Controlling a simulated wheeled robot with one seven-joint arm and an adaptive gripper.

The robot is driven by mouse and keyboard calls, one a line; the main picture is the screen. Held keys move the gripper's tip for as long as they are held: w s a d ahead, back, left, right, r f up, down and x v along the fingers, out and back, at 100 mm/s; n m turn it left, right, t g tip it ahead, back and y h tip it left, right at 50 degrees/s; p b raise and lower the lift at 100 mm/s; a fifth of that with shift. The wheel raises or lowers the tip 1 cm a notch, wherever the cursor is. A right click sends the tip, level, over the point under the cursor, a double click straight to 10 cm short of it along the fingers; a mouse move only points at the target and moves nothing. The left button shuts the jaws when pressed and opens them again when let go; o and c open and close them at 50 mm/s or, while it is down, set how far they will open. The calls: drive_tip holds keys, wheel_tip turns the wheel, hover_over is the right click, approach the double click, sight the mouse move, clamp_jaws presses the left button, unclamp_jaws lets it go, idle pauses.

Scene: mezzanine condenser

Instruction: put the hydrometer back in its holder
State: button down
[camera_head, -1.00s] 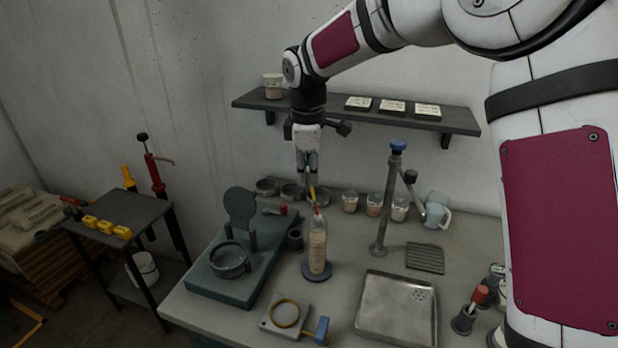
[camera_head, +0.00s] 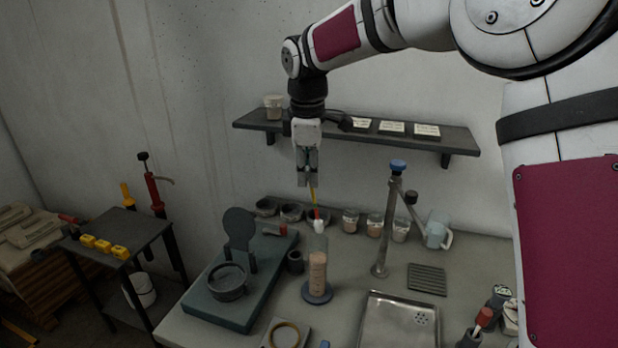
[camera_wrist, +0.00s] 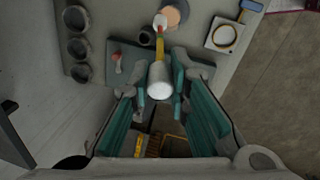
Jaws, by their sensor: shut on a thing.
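My gripper (camera_head: 308,180) is shut on the top of the hydrometer (camera_head: 319,226), which hangs upright below it. The hydrometer has a thin yellow-green stem, a red band and a white lower end. In the wrist view its pale top (camera_wrist: 160,82) lies between the fingers. Its lower end appears at or just above the mouth of a clear cylinder (camera_head: 317,275) with peach-coloured liquid; I cannot tell whether it is fully clear. A small dark open cup (camera_head: 295,262), possibly the holder, stands left of the cylinder and shows in the wrist view (camera_wrist: 147,36).
A green base (camera_head: 215,300) with a round dish is left of the cup. A metal tray (camera_head: 372,330) and a stand with a blue top (camera_head: 380,270) are to the right. Several cups line the wall under a dark shelf (camera_head: 440,139).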

drive_tip(key=shift+r, duration=0.15)
drive_tip(key=s+a+f+n+g+y+b, duration=0.1)
drive_tip(key=a+n+b, duration=0.1)
drive_tip(key=a+n, duration=0.2)
drive_tip(key=w+f+m+y+b, duration=0.1)
drive_tip(key=w+f+m+b, duration=0.4)
drive_tip(key=w+f, duration=0.65)
wheel_tip(320, 180, down, 8)
drive_tip(key=b, duration=0.2)
drive_tip(key=shift+w+d+f+n, duration=0.15)
drive_tip(key=shift+w+d+n, duration=0.15)
idle(0.3)
drive_tip(key=c, duration=1.4)
unclamp_jaws()
drive_tip(key=shift+c, duration=0.2)
